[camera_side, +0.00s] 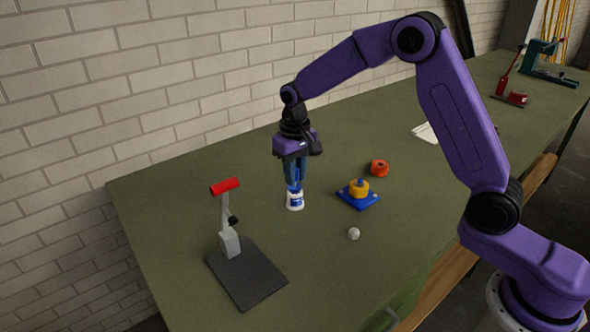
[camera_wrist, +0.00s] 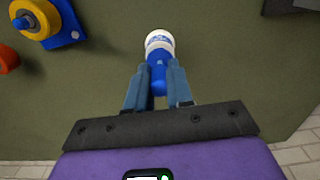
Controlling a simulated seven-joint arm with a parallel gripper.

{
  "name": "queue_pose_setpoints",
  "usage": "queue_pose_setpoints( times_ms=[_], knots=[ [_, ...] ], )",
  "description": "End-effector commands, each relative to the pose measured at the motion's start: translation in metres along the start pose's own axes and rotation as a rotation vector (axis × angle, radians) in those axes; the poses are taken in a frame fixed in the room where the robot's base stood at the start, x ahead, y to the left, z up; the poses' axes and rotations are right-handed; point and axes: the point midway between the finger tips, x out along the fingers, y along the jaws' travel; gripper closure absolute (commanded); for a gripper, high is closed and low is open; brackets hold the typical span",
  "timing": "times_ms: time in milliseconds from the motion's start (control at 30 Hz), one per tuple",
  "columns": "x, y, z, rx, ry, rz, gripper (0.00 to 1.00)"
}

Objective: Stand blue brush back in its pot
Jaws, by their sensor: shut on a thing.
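My gripper (camera_side: 294,181) points down over the green table, its blue-grey fingers closed on the blue brush (camera_wrist: 157,74). The brush also shows as a short blue piece below the fingers in the side view (camera_side: 294,189). Directly below is a small white pot (camera_side: 295,203) with a blue mark, standing upright on the table. In the wrist view the pot (camera_wrist: 159,42) lines up with the brush's end, and blue meets white there. I cannot tell how deep the brush's end sits in the pot, as the fingers hide much of the brush.
A blue base with a yellow ring (camera_side: 359,188) and an orange nut-like piece (camera_side: 380,168) lie right of the pot. A small pale ball (camera_side: 354,233) lies in front. A red-topped stand on a dark plate (camera_side: 246,274) is front left. Table between is clear.

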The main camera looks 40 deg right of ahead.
Motion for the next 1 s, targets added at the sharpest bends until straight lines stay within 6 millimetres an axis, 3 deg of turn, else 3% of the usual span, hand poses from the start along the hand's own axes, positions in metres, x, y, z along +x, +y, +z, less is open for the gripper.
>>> queue_pose_setpoints(
  times_ms=[633,667,733,767,1000],
  knots=[
    [0.0102,0.0,0.0001,0.0,0.0,0.0,1.0],
    [0.0101,0.0,0.0001,0.0,0.0,0.0,0.76],
    [0.0101,0.0,0.0001,0.0,0.0,0.0,0.53],
    [0.0101,0.0,0.0001,0.0,0.0,0.0,0.49],
    [0.01,0.0,0.0001,0.0,0.0,0.0,0.49]
  ],
)
